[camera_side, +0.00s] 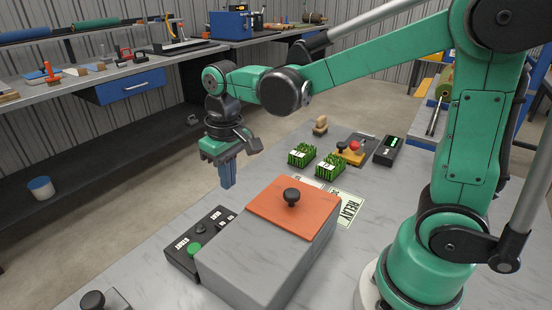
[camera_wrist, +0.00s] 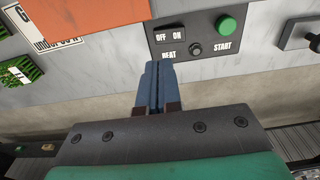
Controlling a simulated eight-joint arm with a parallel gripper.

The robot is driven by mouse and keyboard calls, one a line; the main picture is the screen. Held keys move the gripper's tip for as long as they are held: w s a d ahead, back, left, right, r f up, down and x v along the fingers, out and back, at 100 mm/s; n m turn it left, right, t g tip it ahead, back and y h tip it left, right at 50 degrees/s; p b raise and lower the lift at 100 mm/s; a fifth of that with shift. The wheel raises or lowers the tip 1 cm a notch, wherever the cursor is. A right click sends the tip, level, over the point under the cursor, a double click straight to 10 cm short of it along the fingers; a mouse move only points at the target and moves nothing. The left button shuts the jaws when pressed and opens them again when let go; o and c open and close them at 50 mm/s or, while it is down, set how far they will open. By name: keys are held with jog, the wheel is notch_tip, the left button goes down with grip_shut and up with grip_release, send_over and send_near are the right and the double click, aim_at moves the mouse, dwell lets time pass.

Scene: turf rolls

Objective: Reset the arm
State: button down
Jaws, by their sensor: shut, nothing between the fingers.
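My gripper (camera_side: 227,174) hangs pointing down over the grey marble-look table, with its blue fingers shut and nothing between them. In the side view it is behind and left of the grey box with the orange lid (camera_side: 293,205), which has a black knob on top. In the wrist view my gripper (camera_wrist: 154,65) shows its fingers together, with the fingertips just below a dark control panel (camera_wrist: 190,38). That panel has OFF/ON, HEAT and a green START button, and stands beside the box in the side view (camera_side: 200,240). The fingers look apart from everything.
A yellow-based device with a red button (camera_side: 354,147) and a black unit (camera_side: 389,151) are farther back. A shelf bench (camera_side: 110,75) with tools runs along the wall.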

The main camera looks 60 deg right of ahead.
jog(key=s+t, duration=0.1)
jog(key=s+d+r+t, duration=0.1)
jog(key=s+t, duration=0.1)
jog(key=s+r+t, duration=0.1)
jog(key=shift+s+d+r, duration=0.15)
jog(key=shift+d+r, duration=0.05)
jog(key=shift+d, duration=0.05)
jog(key=shift+s+d+f+t, duration=0.15)
jog(key=shift+s+t, duration=0.25)
jog(key=shift+t, duration=0.25)
jog(key=shift+s+d+r+t, duration=0.15)
jog(key=shift+s+t, duration=0.25)
jog(key=shift+t, duration=0.25)
jog(key=shift+f, duration=0.1)
